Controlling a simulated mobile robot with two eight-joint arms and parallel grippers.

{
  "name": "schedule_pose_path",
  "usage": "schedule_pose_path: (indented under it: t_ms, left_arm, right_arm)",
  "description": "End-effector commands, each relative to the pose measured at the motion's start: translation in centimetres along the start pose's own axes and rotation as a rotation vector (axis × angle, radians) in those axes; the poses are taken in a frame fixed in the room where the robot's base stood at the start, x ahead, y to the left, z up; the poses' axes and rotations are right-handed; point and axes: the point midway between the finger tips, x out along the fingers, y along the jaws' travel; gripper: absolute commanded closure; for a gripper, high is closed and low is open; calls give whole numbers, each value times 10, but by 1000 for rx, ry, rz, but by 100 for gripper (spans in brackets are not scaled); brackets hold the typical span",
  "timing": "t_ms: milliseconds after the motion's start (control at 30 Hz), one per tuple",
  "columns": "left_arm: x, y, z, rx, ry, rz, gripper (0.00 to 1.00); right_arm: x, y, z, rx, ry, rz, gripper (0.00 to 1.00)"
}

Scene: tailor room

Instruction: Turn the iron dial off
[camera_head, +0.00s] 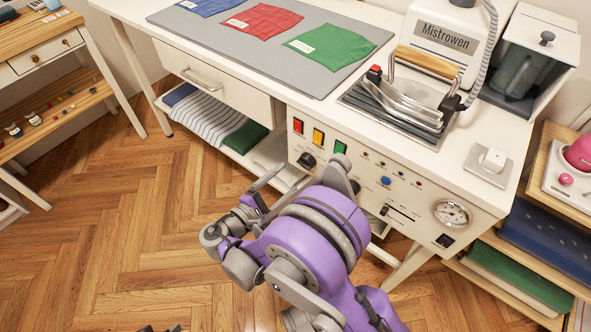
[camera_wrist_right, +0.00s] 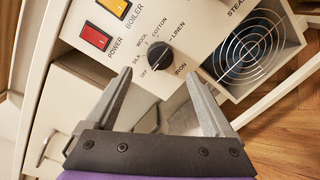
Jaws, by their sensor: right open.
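The iron dial (camera_wrist_right: 159,56) is a round black knob on the white control panel, ringed by the labels OFF, SILK, WOOL, COTTON and LINEN. It also shows in the head view (camera_head: 306,160), below the red switch. I cannot tell surely which label its mark points to. My right gripper (camera_wrist_right: 158,82) is open and empty. Its two grey fingers point at the panel, with the dial seen between and beyond the tips, apart from them. In the head view my right gripper (camera_head: 283,183) is just left of and below the dial. Only small dark parts of my left gripper (camera_head: 160,328) show at the bottom edge.
A red power switch (camera_wrist_right: 96,38) and yellow boiler switch (camera_wrist_right: 122,8) are near the dial. A round fan grille (camera_wrist_right: 247,50) lies to the right. A drawer (camera_head: 215,80) is left; open floor lies in front.

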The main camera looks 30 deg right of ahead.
Motion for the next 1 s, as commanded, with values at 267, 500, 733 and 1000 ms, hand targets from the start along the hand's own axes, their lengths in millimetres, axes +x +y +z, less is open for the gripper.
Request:
schedule_pose_path:
  t_ms: [267, 500, 733, 1000]
  left_arm:
    - [-6, 0, -1, 0, 1, 0, 50]
    - [-6, 0, -1, 0, 1, 0, 50]
    - [-6, 0, -1, 0, 1, 0, 50]
    - [-6, 0, -1, 0, 1, 0, 50]
  right_arm:
    - [-35, 0, 0, 0, 1, 0, 13]
    - [-38, 0, 0, 0, 0, 0, 13]
    - [-38, 0, 0, 0, 0, 0, 13]
    - [-28, -2, 6, 7, 28, -55, 13]
